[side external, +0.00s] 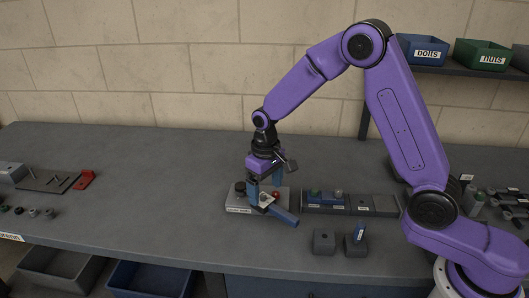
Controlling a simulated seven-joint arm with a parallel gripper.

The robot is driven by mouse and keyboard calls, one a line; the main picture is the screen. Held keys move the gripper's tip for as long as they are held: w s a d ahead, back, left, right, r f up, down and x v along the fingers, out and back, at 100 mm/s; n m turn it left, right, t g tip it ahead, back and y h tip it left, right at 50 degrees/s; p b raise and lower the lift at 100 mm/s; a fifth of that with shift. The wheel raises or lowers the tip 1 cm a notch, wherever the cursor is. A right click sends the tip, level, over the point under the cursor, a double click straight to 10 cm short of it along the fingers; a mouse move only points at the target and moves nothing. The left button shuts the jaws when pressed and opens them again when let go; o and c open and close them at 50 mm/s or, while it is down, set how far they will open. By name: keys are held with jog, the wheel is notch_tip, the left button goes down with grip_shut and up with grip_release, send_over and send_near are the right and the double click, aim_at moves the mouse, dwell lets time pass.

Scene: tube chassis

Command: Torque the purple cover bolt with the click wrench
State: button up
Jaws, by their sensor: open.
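My gripper (264,193) points down over a light grey labelled plate (239,210), its two blue fingers apart. A blue bar (284,215), which may be the click wrench's handle, slants from between the fingers toward the front right. A pale piece at its upper end sits between the fingers; I cannot tell whether they touch it. A red knob (276,194) and a dark round part (240,187) are on or beside the plate. I cannot make out a purple bolt; the gripper hides part of the plate.
A dark compartment tray (373,207) with small coloured parts lies right of the plate. A dark plate and red block (84,179) lie far left. The left-centre bench is clear.

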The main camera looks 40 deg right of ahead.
notch_tip(320, 180, up, 13)
jog(key=shift+a+f, duration=0.2)
jog(key=shift+r, duration=0.3)
jog(key=c, duration=0.8)
jog(key=shift+s+d+f+n, duration=0.15)
jog(key=shift+f+n, duration=0.1)
jog(key=shift+n, duration=0.35)
jog(key=c, duration=0.5)
jog(key=f+n, duration=0.1)
jog(key=n, duration=0.1)
jog(key=s+d+f+n, duration=0.1)
jog(key=f+n, duration=0.1)
jog(key=s+d+f+n, duration=0.1)
jog(key=n, duration=0.2)
jog(key=shift+s+f, duration=0.25)
jog(key=shift+f, duration=0.15)
grip_shut()
jog(key=shift+s+d+f+n, duration=0.45)
jog(key=shift+s+f+n, duration=0.3)
jog(key=shift+f+n, duration=1.1)
jog(key=shift+s+d+f+n, duration=0.4)
jog(key=shift+s+f+n, duration=0.3)
jog(key=shift+f+n, duration=1.1)
jog(key=shift+s+d+f+n, duration=0.6)
jog(key=shift+f+n, duration=0.65)
jog(key=shift+f, duration=1.2)
jog(key=shift+s+a, duration=0.15)
